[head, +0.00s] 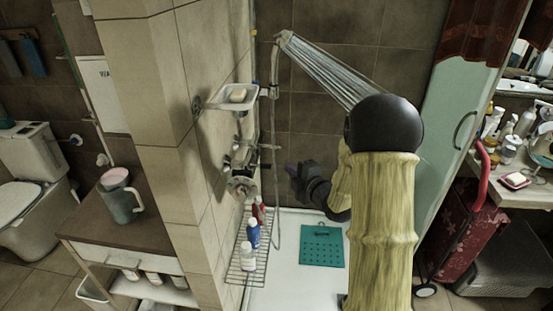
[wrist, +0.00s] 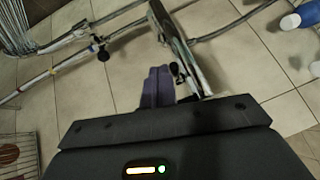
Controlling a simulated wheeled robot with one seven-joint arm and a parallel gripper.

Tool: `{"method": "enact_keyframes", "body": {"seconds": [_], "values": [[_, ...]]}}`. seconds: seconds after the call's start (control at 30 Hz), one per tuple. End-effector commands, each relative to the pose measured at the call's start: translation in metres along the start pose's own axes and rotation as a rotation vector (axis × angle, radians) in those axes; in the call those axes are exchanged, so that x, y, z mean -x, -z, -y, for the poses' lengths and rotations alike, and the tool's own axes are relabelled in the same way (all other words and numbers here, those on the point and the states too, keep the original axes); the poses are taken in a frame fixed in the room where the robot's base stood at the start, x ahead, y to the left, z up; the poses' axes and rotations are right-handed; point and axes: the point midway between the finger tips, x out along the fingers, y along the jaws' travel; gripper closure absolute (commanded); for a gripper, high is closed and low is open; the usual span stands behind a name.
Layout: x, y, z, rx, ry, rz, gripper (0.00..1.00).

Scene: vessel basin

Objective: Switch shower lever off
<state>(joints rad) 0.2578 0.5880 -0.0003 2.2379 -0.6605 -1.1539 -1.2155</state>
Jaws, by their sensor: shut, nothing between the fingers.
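The shower's chrome mixer (head: 243,158) is on the tiled wall left of my gripper, with thin parts sticking out to the right; I cannot tell which part is the lever. Water streams from the shower head (head: 285,38) down to the right. My gripper (head: 294,171) is shut and empty, pointing left at the mixer with a visible gap in the head view. In the wrist view, my shut purple fingers (wrist: 158,84) are just left of a long chrome mixer part (wrist: 177,42); whether they touch cannot be told.
A soap dish (head: 233,97) is above the mixer. A wire rack (head: 236,272) with bottles is below it. A hose (head: 274,190) hangs between the mixer and my gripper. A teal mat (head: 322,246) lies on the white shower floor. A shower door (head: 450,110) stands at the right.

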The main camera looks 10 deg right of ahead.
Motion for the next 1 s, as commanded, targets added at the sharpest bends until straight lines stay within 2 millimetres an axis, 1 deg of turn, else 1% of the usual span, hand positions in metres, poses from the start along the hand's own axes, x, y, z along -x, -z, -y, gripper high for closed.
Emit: {"method": "enact_keyframes", "body": {"seconds": [0.1,0.37,0.53,0.67,1.0], "values": [[-0.002,0.001,0.0,0.027,-0.022,-0.019,1.0],[-0.002,0.001,-0.001,0.025,-0.022,-0.018,1.0],[-0.009,0.001,-0.002,0.025,-0.021,-0.017,1.0],[-0.025,0.002,-0.003,0.023,-0.022,-0.018,1.0],[-0.084,0.003,-0.004,0.023,-0.021,-0.018,1.0]]}}
